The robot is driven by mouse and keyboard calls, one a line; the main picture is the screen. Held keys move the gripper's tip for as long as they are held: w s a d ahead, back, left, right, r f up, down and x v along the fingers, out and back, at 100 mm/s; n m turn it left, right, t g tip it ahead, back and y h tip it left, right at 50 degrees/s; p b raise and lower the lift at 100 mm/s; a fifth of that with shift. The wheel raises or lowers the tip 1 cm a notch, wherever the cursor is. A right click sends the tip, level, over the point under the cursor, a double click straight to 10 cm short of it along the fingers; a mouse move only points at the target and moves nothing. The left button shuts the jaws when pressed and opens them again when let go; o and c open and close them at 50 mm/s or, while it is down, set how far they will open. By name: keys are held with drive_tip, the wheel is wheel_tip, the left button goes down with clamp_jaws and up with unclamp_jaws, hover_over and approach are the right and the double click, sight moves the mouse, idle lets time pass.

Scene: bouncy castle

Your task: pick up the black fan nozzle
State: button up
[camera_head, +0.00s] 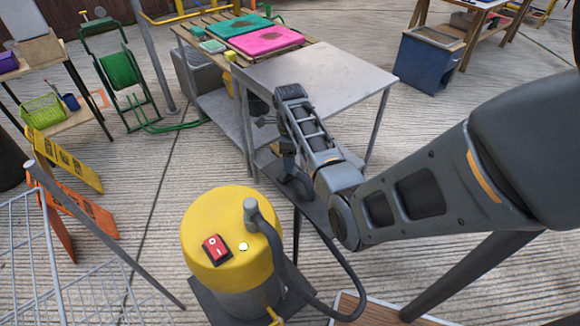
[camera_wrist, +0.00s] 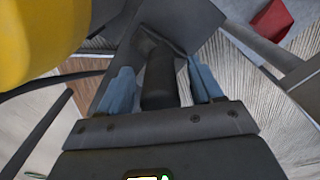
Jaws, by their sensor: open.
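In the wrist view, the black fan nozzle (camera_wrist: 160,72) shows as a dark tube against a dark grey flat surface. My gripper (camera_wrist: 162,85) is open, with one blue-grey finger on each side of the tube. Narrow gaps seem to show between the tube and the fingers, and I cannot tell whether either touches it. In the head view my arm reaches in from the right, and I cannot make out the nozzle clearly among the dark parts below the wrist.
A yellow drum-shaped machine (camera_head: 230,245) with a red switch and a black hose (camera_head: 348,290) stands close by; it also fills the wrist view's upper left (camera_wrist: 35,35). A grey metal table (camera_head: 315,75) stands behind. Yellow and orange signs (camera_head: 75,165) stand left. Open floor lies between.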

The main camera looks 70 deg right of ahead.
drive_tip(key=shift+f, duration=0.25)
drive_tip(key=shift+c, duration=0.5)
drive_tip(key=c, duration=1)
drive_tip(key=shift+o, duration=0.2)
drive_tip(key=shift+r, duration=0.1)
